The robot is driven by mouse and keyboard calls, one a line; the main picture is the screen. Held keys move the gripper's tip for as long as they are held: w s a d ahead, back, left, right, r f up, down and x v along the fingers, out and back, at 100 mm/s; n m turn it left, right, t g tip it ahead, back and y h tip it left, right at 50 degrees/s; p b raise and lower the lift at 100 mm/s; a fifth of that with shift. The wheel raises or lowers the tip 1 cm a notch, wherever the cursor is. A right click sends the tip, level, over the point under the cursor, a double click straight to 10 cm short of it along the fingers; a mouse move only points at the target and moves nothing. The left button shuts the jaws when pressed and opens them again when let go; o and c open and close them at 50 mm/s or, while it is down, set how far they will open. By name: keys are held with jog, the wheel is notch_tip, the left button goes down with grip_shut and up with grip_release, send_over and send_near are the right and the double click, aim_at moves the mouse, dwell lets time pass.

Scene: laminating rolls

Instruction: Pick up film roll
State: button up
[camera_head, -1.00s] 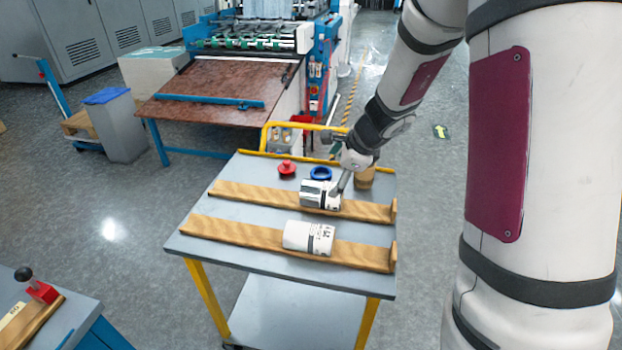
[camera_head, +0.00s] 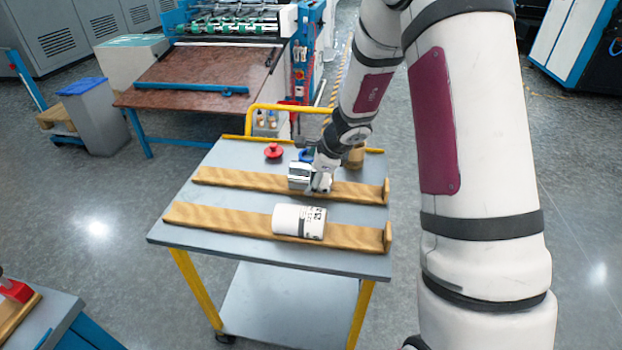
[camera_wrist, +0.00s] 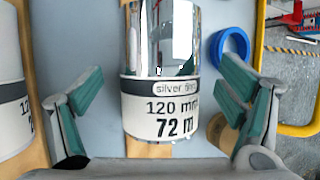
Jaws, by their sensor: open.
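A silver film roll with a white label reading "silver", "120 mm" and "72 m" (camera_wrist: 160,95) lies between the two open fingers of my gripper (camera_wrist: 165,100) in the wrist view, with a gap on each side. In the head view this silver roll (camera_head: 299,173) lies on the rear wooden rail, partly hidden by my gripper (camera_head: 319,185). A second, white roll with a dark band (camera_head: 298,221) lies on the front wooden rail. Its edge shows at the left of the wrist view (camera_wrist: 12,95).
The grey cart (camera_head: 225,245) has a yellow handle (camera_head: 285,108). A red knobbed object (camera_head: 273,151) and a blue ring (camera_wrist: 230,47) sit near its back edge. Upright stops (camera_head: 387,236) end the rails at the right. A machine with a brown table (camera_head: 195,80) stands behind.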

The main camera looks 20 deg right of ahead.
jog(key=shift+x, duration=1.15)
jog(key=shift+f+b, duration=0.2)
jog(key=shift+b, duration=0.55)
jog(key=c, duration=1.6)
